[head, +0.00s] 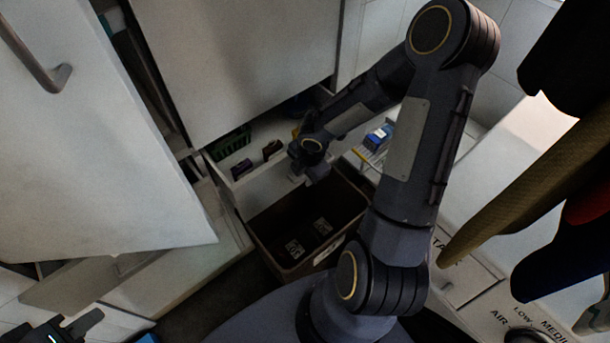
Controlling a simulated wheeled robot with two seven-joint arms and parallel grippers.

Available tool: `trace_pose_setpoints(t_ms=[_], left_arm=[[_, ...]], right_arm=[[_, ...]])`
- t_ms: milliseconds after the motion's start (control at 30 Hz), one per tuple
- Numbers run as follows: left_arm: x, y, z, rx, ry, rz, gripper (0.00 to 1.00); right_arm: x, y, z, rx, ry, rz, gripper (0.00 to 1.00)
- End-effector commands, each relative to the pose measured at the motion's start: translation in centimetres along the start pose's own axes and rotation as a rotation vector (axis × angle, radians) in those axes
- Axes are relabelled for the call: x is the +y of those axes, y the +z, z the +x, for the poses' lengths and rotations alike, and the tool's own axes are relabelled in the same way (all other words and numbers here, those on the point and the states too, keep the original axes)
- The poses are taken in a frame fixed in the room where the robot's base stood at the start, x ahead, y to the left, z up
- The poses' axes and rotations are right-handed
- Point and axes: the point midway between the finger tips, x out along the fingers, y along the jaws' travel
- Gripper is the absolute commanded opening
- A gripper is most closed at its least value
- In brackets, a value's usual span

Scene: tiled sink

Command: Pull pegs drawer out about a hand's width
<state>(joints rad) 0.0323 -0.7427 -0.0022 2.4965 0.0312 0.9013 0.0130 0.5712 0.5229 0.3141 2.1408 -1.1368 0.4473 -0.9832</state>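My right arm rises in the middle, and its gripper (310,176) points down at the front of an open white drawer (250,196). Whether it touches the drawer, and whether its fingers are open or shut, cannot be told; they are small and dark. The drawer holds small dark boxes (257,160) and a green basket (230,143). No pegs or pegs label can be made out, so I cannot tell whether this is the pegs drawer. My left gripper (70,325) is at the bottom left corner, partly cut off, away from the drawer.
A brown bin (352,215) with small labelled items stands just in front of the white drawer. A large white door (90,150) with a metal handle fills the left. Dark and mustard cloths (535,180) hang at the right, over a labelled panel (505,310).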

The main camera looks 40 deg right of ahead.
Motion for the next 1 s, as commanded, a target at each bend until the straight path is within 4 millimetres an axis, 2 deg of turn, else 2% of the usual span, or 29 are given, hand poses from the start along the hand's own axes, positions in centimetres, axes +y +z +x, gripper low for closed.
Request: trace_pose_setpoints(t_ms=[300, 533, 867, 1000], left_arm=[[0.0, 0.0, 0.1, 0.0, 0.0, 0.0, 0.3], [0.0, 0.0, 0.1, 0.0, 0.0, 0.0, 0.3], [0.0, 0.0, 0.0, 0.0, 0.0, 0.0, 0.3], [0.1, -0.2, -0.3, 0.0, 0.0, 0.0, 0.3]], right_arm=[[0.0, 0.0, 0.3, 0.0, 0.0, 0.001, 0.31], [0.0, 0.0, 0.3, 0.0, 0.0, 0.001, 0.01], [0.1, 0.0, 0.3, 0.0, 0.0, 0.001, 0.0], [1.5, 0.0, 0.4, 0.0, 0.003, -0.001, 0.0]])
